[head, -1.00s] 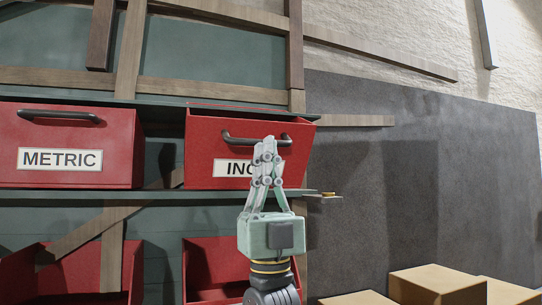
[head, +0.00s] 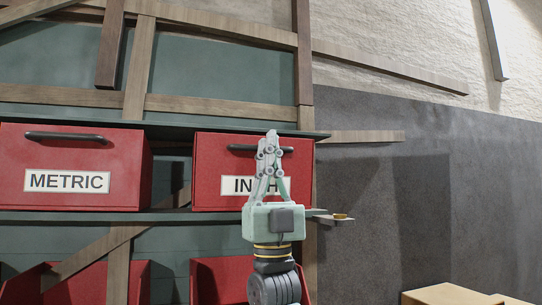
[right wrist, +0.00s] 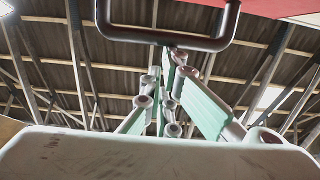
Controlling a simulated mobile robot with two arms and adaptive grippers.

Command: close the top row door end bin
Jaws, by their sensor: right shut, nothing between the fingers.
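In the head view the top shelf holds two red bins. The left one is the METRIC bin (head: 70,148), and the right one, partly covered by my gripper, is the INCH bin (head: 219,160). The INCH bin's front now looks upright and level with the shelf edge. My right gripper (head: 271,138) is shut and empty, pointing up in front of the bin's label and dark handle (head: 240,148). In the right wrist view the handle (right wrist: 165,41) spans above the fingers, with a strip of red bin (right wrist: 270,7) at the top. Contact cannot be told. My left gripper is out of view.
Lower red bins (head: 222,278) stand open below the shelf (head: 170,217). Cardboard boxes (head: 450,295) are at lower right. The area before the dark wall panel (head: 430,180) is clear.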

